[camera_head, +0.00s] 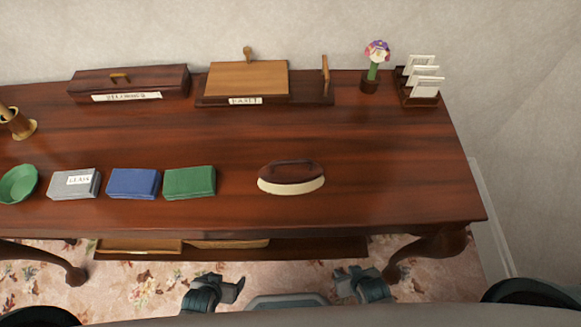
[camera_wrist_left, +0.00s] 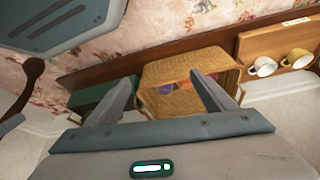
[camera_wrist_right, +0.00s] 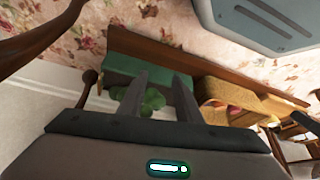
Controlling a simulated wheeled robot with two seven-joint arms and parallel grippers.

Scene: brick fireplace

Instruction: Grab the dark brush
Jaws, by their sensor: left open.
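The dark brush (camera_head: 291,172) has a dark reddish-brown back and cream bristles. It lies bristles down on the front part of the wooden table, right of the green stack, in the head view. My left gripper (camera_head: 232,287) is low in front of the table edge, to the left of the brush. Its fingers are apart and empty in the left wrist view (camera_wrist_left: 165,78). My right gripper (camera_head: 354,278) is also low in front of the table, to the right of the brush. Its fingers are apart with nothing between them in the right wrist view (camera_wrist_right: 162,76). Neither wrist view shows the brush.
Grey (camera_head: 75,184), blue (camera_head: 134,184) and green (camera_head: 190,183) stacks and a green bowl (camera_head: 19,184) stand left of the brush. Bare tabletop surrounds the brush.

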